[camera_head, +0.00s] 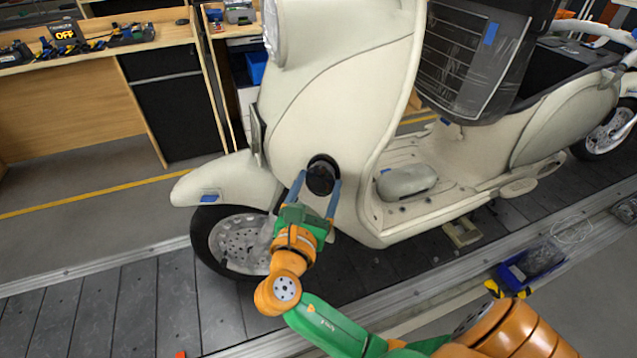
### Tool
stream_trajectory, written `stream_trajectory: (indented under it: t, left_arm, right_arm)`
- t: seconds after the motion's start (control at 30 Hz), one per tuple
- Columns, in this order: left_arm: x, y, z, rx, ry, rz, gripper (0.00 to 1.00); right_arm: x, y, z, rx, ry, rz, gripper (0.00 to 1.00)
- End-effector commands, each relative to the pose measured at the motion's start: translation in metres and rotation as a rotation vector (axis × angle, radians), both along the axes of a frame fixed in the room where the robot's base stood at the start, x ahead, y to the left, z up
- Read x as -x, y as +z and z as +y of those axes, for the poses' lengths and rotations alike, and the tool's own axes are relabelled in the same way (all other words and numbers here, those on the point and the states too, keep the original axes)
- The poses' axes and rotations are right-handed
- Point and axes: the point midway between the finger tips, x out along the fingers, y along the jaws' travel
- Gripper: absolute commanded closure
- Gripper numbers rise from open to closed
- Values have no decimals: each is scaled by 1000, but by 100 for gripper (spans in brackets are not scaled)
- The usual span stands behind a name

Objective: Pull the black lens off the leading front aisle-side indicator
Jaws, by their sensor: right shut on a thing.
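A cream scooter (345,75) stands upright on the slat conveyor, its front wheel to the left. The black lens (321,176) is a round dark piece at the indicator opening low on the scooter's front shield. My right gripper (321,182) reaches up from below, its two blue-grey fingers on either side of the lens and shut on it. The lens is at the opening, with a dark rim showing around its upper edge; I cannot tell whether it is seated or slightly out. My left gripper is not in view.
The slat conveyor (120,310) runs under the scooter. A blue bin (532,264) sits at the lower right beside the conveyor edge. A wooden workbench (75,110) with tools stands at the back left, across a yellow floor line. Another wheel (608,130) shows at far right.

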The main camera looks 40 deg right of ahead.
Motion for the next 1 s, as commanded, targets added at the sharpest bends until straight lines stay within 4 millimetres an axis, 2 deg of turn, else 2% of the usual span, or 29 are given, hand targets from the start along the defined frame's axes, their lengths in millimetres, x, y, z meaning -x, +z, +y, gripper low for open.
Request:
stream_trajectory:
  t: [1.0]
  left_arm:
    - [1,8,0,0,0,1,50]
  right_arm:
    - [8,1,9,-1,0,-1,76]
